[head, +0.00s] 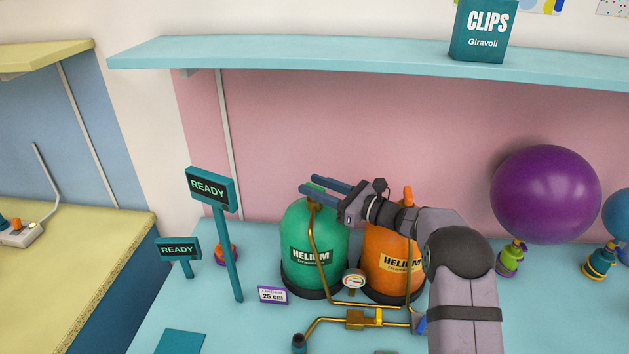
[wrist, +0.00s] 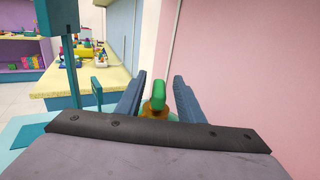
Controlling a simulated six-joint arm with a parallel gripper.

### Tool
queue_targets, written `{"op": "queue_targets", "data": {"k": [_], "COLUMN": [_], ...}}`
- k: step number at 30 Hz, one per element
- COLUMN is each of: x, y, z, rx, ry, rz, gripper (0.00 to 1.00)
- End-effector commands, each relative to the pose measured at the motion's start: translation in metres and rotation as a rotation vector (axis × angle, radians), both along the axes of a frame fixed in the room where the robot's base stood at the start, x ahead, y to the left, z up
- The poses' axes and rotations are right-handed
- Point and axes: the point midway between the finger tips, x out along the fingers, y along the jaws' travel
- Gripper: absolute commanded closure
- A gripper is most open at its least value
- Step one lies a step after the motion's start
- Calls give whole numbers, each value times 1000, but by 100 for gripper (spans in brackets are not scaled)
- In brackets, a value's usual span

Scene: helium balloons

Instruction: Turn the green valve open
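The green helium tank (head: 313,270) stands upright on the teal table, left of the orange tank (head: 387,270). My gripper (head: 308,188) is at the top of the green tank, with its two blue fingers pointing left. The green valve (wrist: 185,97) shows between the fingers in the wrist view, with a brass part under it. My gripper (wrist: 157,95) is open, with gaps between the valve and both fingers. In the head view the fingers hide most of the green valve (head: 314,193). The orange valve (head: 408,195) stands upright behind my arm.
Brass pipes, a gauge (head: 354,282) and a nozzle (head: 299,342) are in front of the tanks. A READY sign (head: 210,188) on a post stands left. A "25 cm" card (head: 272,295) lies near it. A purple balloon (head: 545,194) is at the right. A shelf (head: 380,58) runs above.

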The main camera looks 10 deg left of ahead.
Motion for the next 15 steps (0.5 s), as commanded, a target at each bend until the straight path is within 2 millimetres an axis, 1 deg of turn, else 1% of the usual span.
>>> {"op": "queue_targets", "data": {"k": [3,11,14,15], "x": [2,2,2,2], "y": [5,5,5,5], "z": [0,-1,-1,-1], "rx": [0,0,0,0], "ry": [1,0,0,0], "rz": [1,0,0,0], "gripper": [66,66,87,97]}}
